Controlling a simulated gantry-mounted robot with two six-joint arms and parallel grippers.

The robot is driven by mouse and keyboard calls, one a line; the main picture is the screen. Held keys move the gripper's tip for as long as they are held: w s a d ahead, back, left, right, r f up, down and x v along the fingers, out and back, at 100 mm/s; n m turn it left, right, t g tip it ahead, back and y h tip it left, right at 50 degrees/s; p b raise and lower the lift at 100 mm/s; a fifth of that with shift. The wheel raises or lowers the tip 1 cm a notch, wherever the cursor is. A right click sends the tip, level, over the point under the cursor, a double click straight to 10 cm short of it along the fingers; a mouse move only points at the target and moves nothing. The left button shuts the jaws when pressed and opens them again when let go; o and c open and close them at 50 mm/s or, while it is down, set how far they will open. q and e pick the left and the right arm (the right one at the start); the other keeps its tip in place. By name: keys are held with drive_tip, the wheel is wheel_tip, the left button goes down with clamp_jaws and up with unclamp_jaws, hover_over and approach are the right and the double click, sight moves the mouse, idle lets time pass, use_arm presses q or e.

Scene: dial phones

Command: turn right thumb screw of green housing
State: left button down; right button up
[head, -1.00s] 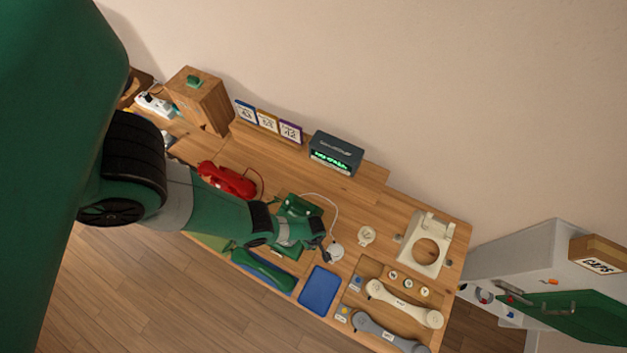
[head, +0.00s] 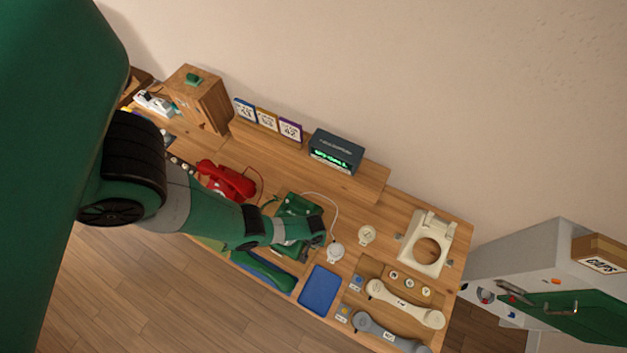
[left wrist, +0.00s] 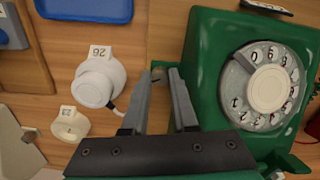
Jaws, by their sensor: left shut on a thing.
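The green phone housing (head: 297,204) stands on the wooden bench, partly covered by my left arm. In the left wrist view the housing (left wrist: 211,58) fills the right side, with its round finger dial facing the camera. My left gripper (head: 321,238) is at the right side of the housing. In the left wrist view its two fingers (left wrist: 160,74) stand beside the housing's edge, with a small dark thumb screw (left wrist: 157,75) between their tips. They are shut on it; the contact itself is small and hard to see. My right gripper is not in view.
A white round part (head: 336,252) with a cable lies just right of the gripper. A blue tray (head: 319,290) and a green handset (head: 262,272) lie in front. A red phone (head: 226,180) is to the left, a cream housing (head: 414,251) to the right.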

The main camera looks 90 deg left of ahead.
use_arm(q)
drive_tip(key=m, duration=0.5)
drive_tip(key=shift+m, duration=0.3)
drive_tip(key=m, duration=0.5)
drive_tip(key=shift+m+b, duration=0.3)
drive_tip(key=m, duration=1.1)
drive_tip(key=c, duration=0.7)
unclamp_jaws()
